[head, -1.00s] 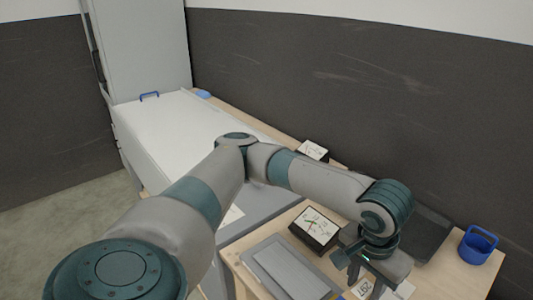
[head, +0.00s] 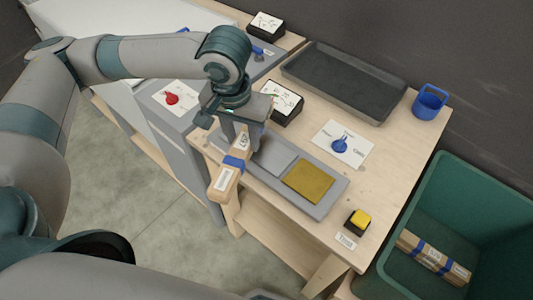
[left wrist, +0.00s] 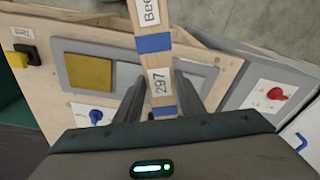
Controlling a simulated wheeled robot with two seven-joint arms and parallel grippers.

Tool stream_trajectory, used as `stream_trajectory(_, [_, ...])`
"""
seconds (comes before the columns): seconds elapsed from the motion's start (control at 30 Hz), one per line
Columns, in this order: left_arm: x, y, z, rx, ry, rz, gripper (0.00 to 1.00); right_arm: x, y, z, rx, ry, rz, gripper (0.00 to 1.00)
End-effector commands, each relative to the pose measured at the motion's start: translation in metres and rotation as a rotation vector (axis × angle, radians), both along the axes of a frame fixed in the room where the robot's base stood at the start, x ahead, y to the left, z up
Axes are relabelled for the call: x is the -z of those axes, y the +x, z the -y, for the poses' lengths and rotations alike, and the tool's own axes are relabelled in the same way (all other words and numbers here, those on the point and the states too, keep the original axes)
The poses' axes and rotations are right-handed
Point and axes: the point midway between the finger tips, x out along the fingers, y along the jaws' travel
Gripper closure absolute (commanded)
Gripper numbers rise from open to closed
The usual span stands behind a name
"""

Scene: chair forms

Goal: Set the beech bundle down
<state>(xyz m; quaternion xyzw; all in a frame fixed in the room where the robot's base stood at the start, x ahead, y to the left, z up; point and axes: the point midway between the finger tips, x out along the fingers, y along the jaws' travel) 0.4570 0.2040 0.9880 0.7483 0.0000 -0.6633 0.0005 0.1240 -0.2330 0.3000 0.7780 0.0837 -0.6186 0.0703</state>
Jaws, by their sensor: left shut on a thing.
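The beech bundle (head: 227,180) is a pale wooden length with blue bands and white labels. My left gripper (head: 241,137) is shut on it, above the left end of the grey panel (head: 323,206) on the wooden table. The bundle's near end juts out past the table's front edge. In the left wrist view the bundle (left wrist: 157,62) runs up from between the fingers (left wrist: 160,100), with a label reading "297" and another starting "Bee". I cannot tell whether it touches the panel. My right gripper is not in view.
The panel has a grey pad (head: 273,155) and an ochre pad (head: 309,182). A black tray (head: 345,82), blue cup (head: 429,103), blue knob (head: 340,145) and yellow button (head: 360,219) are on the table. A green bin (head: 485,190) at right holds another banded bundle (head: 432,256).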

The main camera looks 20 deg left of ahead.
Motion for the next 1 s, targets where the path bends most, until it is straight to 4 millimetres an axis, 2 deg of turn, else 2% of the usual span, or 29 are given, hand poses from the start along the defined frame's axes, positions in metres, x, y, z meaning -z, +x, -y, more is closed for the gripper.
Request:
stream_trajectory(0.37, [-0.001,0.000,0.001,0.017,-0.001,0.001,0.96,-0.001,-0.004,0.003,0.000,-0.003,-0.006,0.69])
stream_trajectory(0.53, [-0.005,-0.002,0.009,0.122,-0.001,0.000,0.96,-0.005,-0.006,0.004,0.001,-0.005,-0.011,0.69])
stream_trajectory(0.77, [-0.015,-0.009,0.033,0.453,-0.004,-0.001,0.96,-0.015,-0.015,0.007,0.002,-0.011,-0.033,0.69])
stream_trajectory(1.0, [-0.029,-0.020,0.067,0.929,-0.005,0.002,0.96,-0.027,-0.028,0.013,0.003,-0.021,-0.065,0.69])
